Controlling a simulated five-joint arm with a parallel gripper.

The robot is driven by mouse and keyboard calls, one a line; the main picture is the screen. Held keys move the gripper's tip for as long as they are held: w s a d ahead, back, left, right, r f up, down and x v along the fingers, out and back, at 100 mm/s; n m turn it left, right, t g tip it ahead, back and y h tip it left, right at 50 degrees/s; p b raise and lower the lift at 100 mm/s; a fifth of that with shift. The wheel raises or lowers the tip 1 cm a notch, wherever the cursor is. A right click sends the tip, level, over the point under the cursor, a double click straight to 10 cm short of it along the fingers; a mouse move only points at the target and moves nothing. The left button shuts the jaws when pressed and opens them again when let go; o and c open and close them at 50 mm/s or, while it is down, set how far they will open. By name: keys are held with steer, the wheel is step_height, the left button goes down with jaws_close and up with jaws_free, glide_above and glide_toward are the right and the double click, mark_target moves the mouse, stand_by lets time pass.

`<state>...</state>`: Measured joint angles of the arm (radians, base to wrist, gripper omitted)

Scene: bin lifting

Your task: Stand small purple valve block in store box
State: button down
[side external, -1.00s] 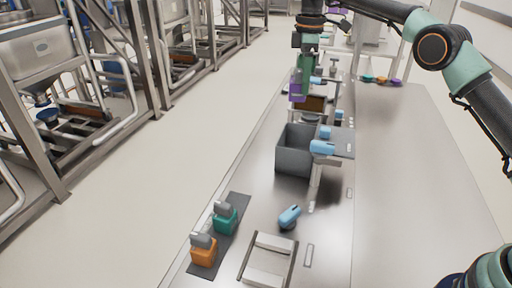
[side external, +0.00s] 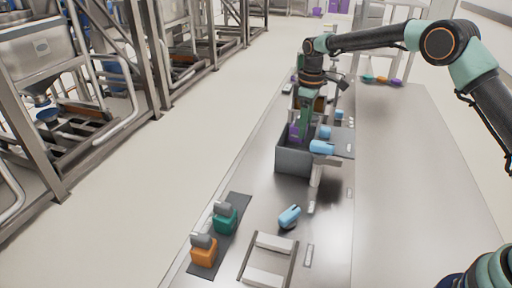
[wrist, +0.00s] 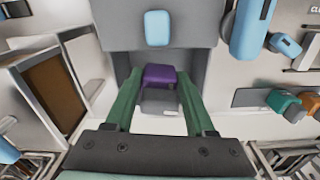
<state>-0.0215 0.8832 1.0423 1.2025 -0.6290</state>
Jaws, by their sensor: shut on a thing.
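The small purple valve block (side external: 295,132) is held at the lower end of my gripper (side external: 302,128), at the mouth of the dark grey open-topped store box (side external: 293,161). The block's lower part is hidden behind the box wall, so I cannot tell whether it touches the floor. In the wrist view the purple block (wrist: 159,74), with a grey part, sits between the green fingers of my gripper (wrist: 158,85), which are shut on it. Grey walls of the box (wrist: 120,62) show around it.
Light blue parts (side external: 322,147) lie on a grey panel (side external: 343,142) right of the box. Nearer are a blue-and-dark part (side external: 289,216), a mat (side external: 237,206) with teal (side external: 225,221) and orange (side external: 204,254) blocks, and a metal frame (side external: 268,262).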

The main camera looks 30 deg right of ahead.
steer(key=shift+f, duration=3.5)
steer(key=shift+f, duration=0.15)
steer(key=shift+c, duration=1)
jaws_free()
